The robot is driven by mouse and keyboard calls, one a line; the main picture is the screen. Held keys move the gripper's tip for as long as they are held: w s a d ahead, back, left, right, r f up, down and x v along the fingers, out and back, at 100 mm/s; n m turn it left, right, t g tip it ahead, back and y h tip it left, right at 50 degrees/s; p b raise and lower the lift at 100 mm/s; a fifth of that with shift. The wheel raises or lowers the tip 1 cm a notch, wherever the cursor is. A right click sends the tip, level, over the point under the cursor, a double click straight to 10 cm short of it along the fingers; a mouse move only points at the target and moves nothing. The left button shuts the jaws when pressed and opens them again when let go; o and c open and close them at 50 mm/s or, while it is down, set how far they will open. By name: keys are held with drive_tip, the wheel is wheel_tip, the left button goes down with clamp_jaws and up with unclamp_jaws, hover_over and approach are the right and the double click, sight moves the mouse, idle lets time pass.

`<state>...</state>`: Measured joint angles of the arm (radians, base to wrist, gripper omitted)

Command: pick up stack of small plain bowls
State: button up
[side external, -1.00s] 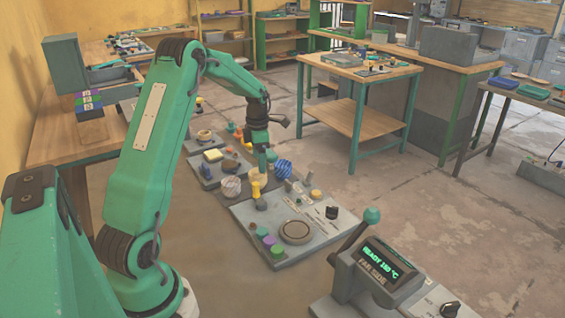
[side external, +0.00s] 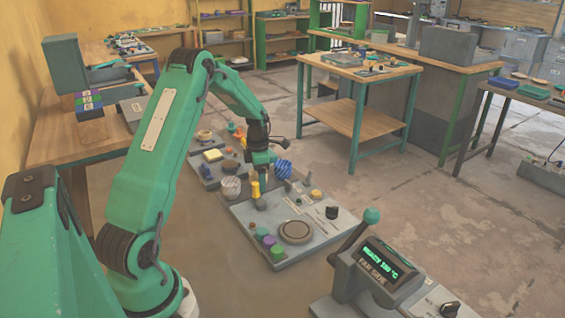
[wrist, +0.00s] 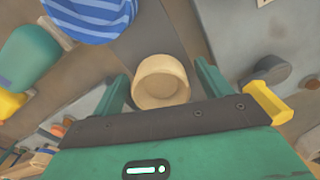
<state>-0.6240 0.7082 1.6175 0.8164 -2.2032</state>
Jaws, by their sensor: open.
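In the wrist view, the stack of small plain bowls (wrist: 161,80) is round and beige, with its open top facing the camera. My gripper (wrist: 160,92) is open, with one green finger on each side of the stack. I cannot tell whether either finger touches it or how many bowls are in it. In the side external view, my gripper (side external: 263,169) points down among the items on the floor boards, and the stack is mostly hidden or too small to make out there.
A blue striped stack (side external: 283,168) stands close to the right of my gripper; it also shows in the wrist view (wrist: 88,14). The grey press board (side external: 270,250) lies in front.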

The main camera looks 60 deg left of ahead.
drive_tip(key=shift+f, duration=0.4)
drive_tip(key=c, duration=1.1)
drive_tip(key=shift+r, duration=0.1)
drive_tip(key=shift+r, duration=0.75)
drive_tip(key=r, duration=0.1)
drive_tip(key=d+r, duration=0.1)
drive_tip(key=r, duration=0.1)
drive_tip(key=shift+w+r, duration=0.1)
drive_tip(key=d+r, duration=0.2)
drive_tip(key=d, duration=0.1)
drive_tip(key=d+r, duration=0.2)
drive_tip(key=d, duration=0.2)
drive_tip(key=d+r, duration=0.2)
drive_tip(key=d, duration=0.1)
drive_tip(key=shift+w+d+r, duration=0.1)
drive_tip(key=shift+w+d, duration=0.2)
drive_tip(key=shift+w, duration=0.1)
